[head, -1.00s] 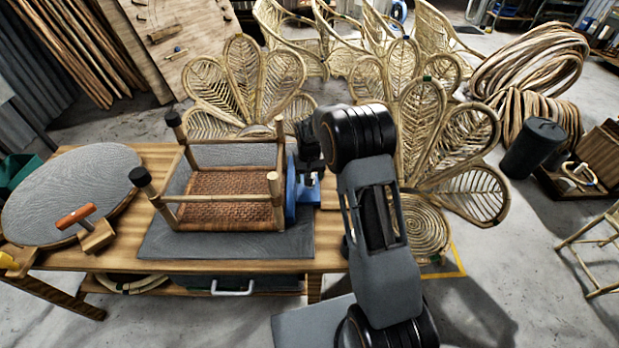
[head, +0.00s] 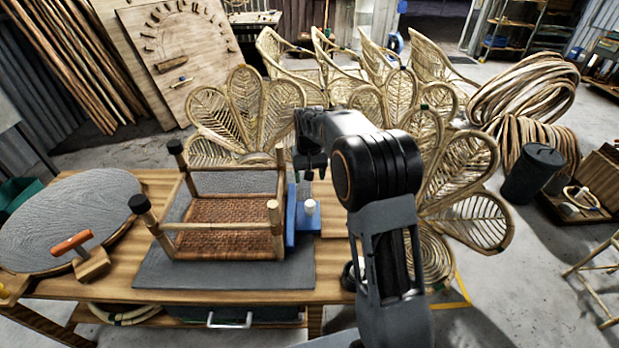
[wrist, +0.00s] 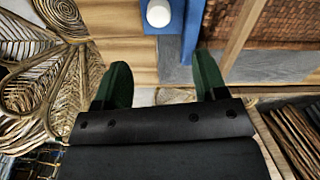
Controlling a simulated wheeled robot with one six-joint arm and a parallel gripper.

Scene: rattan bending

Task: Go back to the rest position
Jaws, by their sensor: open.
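My gripper (wrist: 160,85) shows in the wrist view with its two green fingers apart and nothing between them. In the head view my gripper (head: 310,168) is above the table, just right of the upturned stool frame. A blue holder (head: 303,222) with a white round-topped piece (head: 310,207) stands on the table below it. The holder (wrist: 178,50) and the white piece (wrist: 159,13) also show in the wrist view, ahead of the fingers and apart from them. The stool frame with its woven seat (head: 229,225) rests on a grey mat (head: 225,273).
The wooden table (head: 90,288) also bears a round grey board (head: 70,215) and an orange-handled tool (head: 72,243) at left. Petal-shaped rattan chair backs (head: 470,165) stand behind and right of my arm. Rattan coils (head: 525,90) and a dark bin (head: 533,173) are further right.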

